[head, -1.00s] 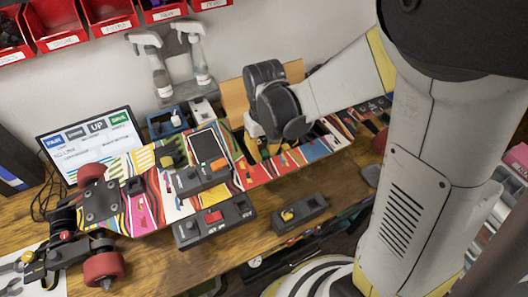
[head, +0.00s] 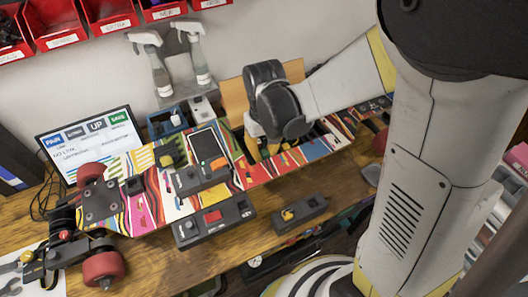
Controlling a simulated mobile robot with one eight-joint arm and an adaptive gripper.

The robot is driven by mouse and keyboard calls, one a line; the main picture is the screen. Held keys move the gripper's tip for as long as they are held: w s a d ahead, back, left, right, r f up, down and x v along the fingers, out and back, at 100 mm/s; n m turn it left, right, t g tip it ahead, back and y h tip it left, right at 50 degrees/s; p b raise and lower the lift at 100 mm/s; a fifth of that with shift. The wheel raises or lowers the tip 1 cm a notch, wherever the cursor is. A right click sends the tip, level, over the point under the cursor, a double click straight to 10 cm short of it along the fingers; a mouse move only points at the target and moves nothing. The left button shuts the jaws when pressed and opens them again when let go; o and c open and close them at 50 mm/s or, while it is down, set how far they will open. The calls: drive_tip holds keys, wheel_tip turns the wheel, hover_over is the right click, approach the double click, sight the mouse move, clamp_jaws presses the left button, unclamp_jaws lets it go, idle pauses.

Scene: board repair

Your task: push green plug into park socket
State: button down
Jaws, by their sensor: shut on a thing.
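My gripper (head: 262,154) points down over the middle of the colourful skateboard deck (head: 262,175), with its yellow fingers partly behind my dark wrist. It is shut, and its fingertips and what they hold are mostly hidden. I cannot make out the green plug anywhere else. A dark box (head: 187,182) with an orange part lies on the deck, left of the gripper. A dark box with a red part (head: 212,217) is at the deck's front edge. A smaller dark block with a yellow plug (head: 287,215) lies on the bench. I cannot tell which socket is the park socket.
A screen (head: 90,143) stands behind the deck at left. Spray bottles (head: 158,75) and red bins (head: 110,14) are at the back. Truck wheels (head: 103,268) stick out at front left. Bare wooden bench (head: 165,262) shows in front of the deck.

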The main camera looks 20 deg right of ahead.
drive_tip(key=shift+f+b, duration=0.45)
drive_tip(key=shift+f, duration=0.05)
idle(0.3)
drive_tip(key=c, duration=0.9)
unclamp_jaws()
drive_tip(key=shift+c, duration=0.2)
drive_tip(key=shift+r, duration=0.2)
drive_tip(key=shift+w+r+p, duration=0.1)
drive_tip(key=shift+r+p, duration=0.55)
drive_tip(key=shift+p, duration=0.1)
drive_tip(key=shift+r, duration=0.35)
drive_tip(key=shift+r+p, duration=0.4)
drive_tip(key=shift+p, duration=0.1)
